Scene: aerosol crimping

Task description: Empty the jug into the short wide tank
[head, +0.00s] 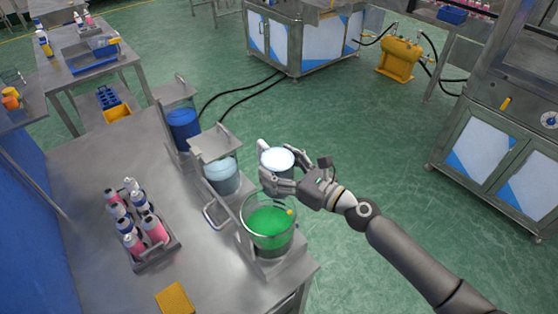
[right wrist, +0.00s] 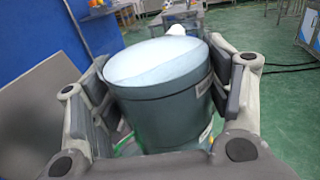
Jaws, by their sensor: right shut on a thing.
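My right gripper (head: 265,163) is shut around the jug (head: 277,160), a grey-blue round vessel with pale, whitish contents near its rim. In the right wrist view the jug (right wrist: 160,100) sits between the fingers. It looks upright or nearly so; a slight tilt is hard to tell. The short wide tank (head: 268,228), clear with green liquid, stands at the near end of the row of tanks. In the head view the jug appears just beyond and slightly right of its rim. No stream of liquid shows. My left gripper is out of view.
A tall tank with blue liquid (head: 182,125) and a lidded tank with pale blue liquid (head: 222,178) stand in the same row. A caddy of pink and white bottles (head: 152,257) and a yellow sponge-like block (head: 174,299) are on the steel table (head: 90,170). Green floor lies right.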

